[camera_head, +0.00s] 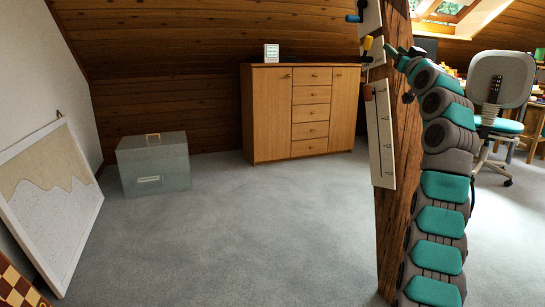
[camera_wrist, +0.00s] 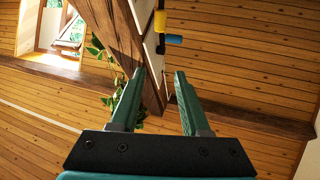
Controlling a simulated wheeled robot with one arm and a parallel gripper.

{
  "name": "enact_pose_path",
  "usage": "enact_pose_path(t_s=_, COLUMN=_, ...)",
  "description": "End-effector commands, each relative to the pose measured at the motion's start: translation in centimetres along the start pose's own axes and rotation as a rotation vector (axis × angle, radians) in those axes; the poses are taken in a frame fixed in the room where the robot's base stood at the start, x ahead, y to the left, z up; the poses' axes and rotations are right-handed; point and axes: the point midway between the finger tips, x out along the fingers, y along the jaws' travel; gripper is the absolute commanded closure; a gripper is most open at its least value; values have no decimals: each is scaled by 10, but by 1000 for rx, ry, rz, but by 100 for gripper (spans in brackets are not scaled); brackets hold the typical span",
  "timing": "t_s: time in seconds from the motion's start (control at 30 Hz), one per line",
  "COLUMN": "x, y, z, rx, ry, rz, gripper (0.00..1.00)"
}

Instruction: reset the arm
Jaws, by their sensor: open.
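My arm rises at the right of the head view, with teal pads on grey links. My gripper (camera_head: 393,52) is at its upper end, close beside the timber post (camera_head: 405,130) and partly hard to make out there. In the wrist view my gripper (camera_wrist: 158,78) shows two green fingers spread apart with nothing between them. The timber post (camera_wrist: 122,35) stands beyond the fingertips, towards the upper left of that view. I cannot tell whether a fingertip touches it.
A wooden cabinet (camera_head: 271,115), a grey box (camera_head: 155,165) and a leaning board (camera_head: 55,195) stand left. An office chair (camera_head: 500,80) is right. Carpet between is clear.

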Motion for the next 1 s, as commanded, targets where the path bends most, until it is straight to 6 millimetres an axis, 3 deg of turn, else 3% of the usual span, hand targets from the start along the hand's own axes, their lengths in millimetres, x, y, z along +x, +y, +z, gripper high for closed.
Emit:
enact_pose_path(t_s=0.37, x=15, y=-8, z=21, rx=55, ry=-142, rz=19, gripper=54)
enact_pose_path(t_s=0.6, x=16, y=-28, z=58, rx=115, ry=-334, rz=37, gripper=54)
enact_pose_path(t_s=0.77, x=0, y=-51, z=88, rx=149, ry=-488, rz=46, gripper=54)
enact_pose_path(t_s=1.0, x=-50, y=-92, z=137, rx=185, ry=-731, rz=55, gripper=54)
